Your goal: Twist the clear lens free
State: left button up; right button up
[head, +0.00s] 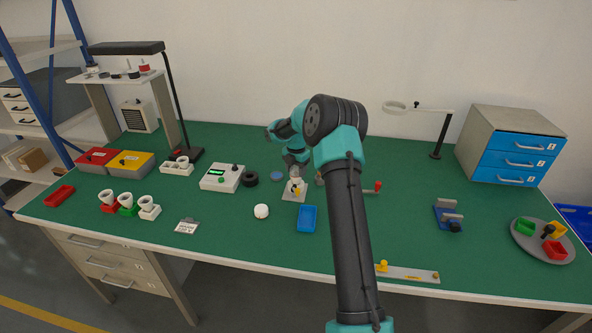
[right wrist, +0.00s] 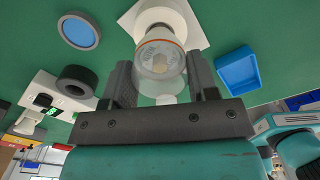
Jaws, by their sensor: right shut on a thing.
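The clear lens (right wrist: 158,60) is a see-through round cup with an orange ring at its rim, against a round white holder (right wrist: 178,14). In the right wrist view, my right gripper (right wrist: 160,78) has one dark finger on each side of the lens and is shut on it. In the head view, my right gripper (head: 295,170) reaches down over the white plate (head: 289,197) at the middle of the bench. There the arm and fingers mostly hide the lens. Whether the lens has turned or parted from the holder cannot be told. My left gripper is not seen.
A blue tray (head: 308,218) lies just right of the plate, and a white round piece (head: 261,211) lies to its left. A blue disc (head: 277,175), a black ring (head: 250,179) and a box with a green display (head: 221,178) stand close by on the left.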

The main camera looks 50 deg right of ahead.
aim_at(296, 168)
jog(key=shift+n, duration=1.2)
jog(key=o, duration=1)
jog(key=shift+c, duration=0.2)
notch_tip(296, 168, up, 18)
jog(key=shift+f, duration=0.25)
jog(key=shift+a+f, duration=0.1)
